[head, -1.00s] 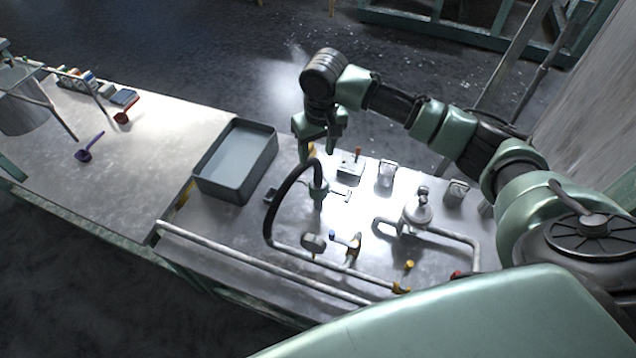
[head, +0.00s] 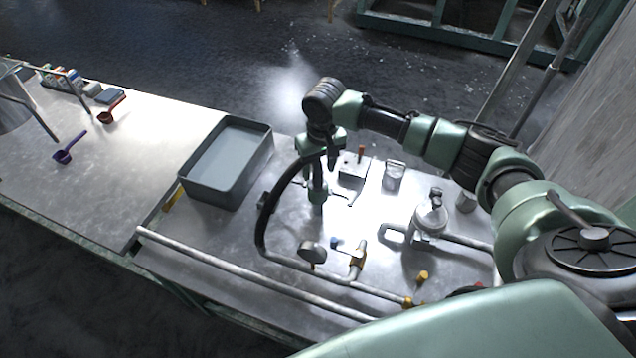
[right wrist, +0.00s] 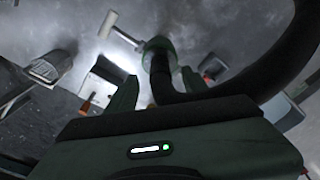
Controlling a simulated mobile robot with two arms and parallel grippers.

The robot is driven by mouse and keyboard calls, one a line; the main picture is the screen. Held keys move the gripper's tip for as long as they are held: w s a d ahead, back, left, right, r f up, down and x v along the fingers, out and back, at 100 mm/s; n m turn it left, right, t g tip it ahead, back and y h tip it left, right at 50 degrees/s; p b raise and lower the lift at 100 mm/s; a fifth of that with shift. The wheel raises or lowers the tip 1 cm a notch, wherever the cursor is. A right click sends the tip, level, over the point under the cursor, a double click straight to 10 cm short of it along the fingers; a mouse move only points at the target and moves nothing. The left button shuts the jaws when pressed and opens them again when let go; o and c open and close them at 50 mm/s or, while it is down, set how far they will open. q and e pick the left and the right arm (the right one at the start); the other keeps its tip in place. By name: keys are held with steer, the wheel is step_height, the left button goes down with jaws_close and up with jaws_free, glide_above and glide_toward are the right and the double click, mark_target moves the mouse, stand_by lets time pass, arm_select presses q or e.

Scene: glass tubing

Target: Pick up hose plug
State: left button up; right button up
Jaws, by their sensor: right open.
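In the right wrist view the right gripper (right wrist: 157,92) is open, with one finger on each side of the hose end. The plug's green collar (right wrist: 158,48) shows just beyond the fingertips, and the black hose (right wrist: 235,88) bends off to the right. Whether a finger touches the plug is unclear. My left gripper is out of view.
A grey tray (head: 182,181) stands left of the hose.

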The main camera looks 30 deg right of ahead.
steer(key=shift+w+f, duration=0.1)
steer(key=shift+f, duration=0.85)
steer(key=shift+c, duration=0.3)
jaws_close()
stand_by(0.4)
